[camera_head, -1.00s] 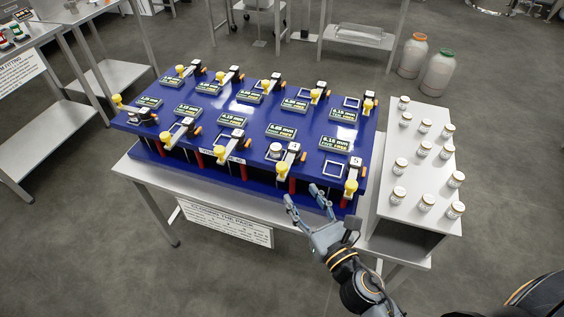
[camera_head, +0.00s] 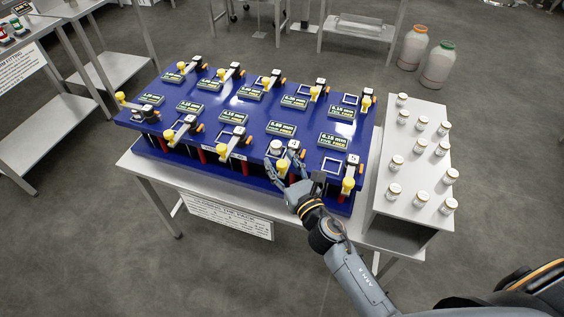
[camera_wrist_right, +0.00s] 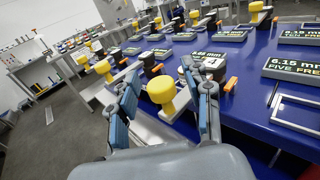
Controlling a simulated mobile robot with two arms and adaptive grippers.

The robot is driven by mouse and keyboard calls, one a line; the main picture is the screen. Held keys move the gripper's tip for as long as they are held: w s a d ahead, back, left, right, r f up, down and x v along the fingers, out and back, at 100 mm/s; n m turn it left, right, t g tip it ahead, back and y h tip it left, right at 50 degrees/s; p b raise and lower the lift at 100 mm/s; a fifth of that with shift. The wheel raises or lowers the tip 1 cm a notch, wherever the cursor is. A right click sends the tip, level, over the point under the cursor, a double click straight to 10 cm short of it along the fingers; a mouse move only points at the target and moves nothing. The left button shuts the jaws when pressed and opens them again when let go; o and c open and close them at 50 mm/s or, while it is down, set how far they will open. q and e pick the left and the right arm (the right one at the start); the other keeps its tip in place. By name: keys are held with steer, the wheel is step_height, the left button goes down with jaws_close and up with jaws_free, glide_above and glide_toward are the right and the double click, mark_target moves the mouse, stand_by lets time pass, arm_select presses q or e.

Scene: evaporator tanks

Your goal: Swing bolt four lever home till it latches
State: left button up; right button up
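The lever lies slanted, knob toward the front edge of the blue fixture (camera_head: 240,172). My right gripper (camera_head: 285,170) is open at that knob, one finger on each side. In the wrist view the yellow knob (camera_wrist_right: 161,90) sits between the spread fingers (camera_wrist_right: 163,80), with visible gaps. Whether a finger touches it is unclear. My left gripper is out of view.
The neighbouring lever (camera_head: 350,175) at the right corner and another lever (camera_head: 232,146) at left stand close by. Display plates (camera_head: 282,129) lie behind. A grey stand (camera_head: 413,181) with several white jars is at the right. The floor in front is free.

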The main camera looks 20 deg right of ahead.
jaws_close()
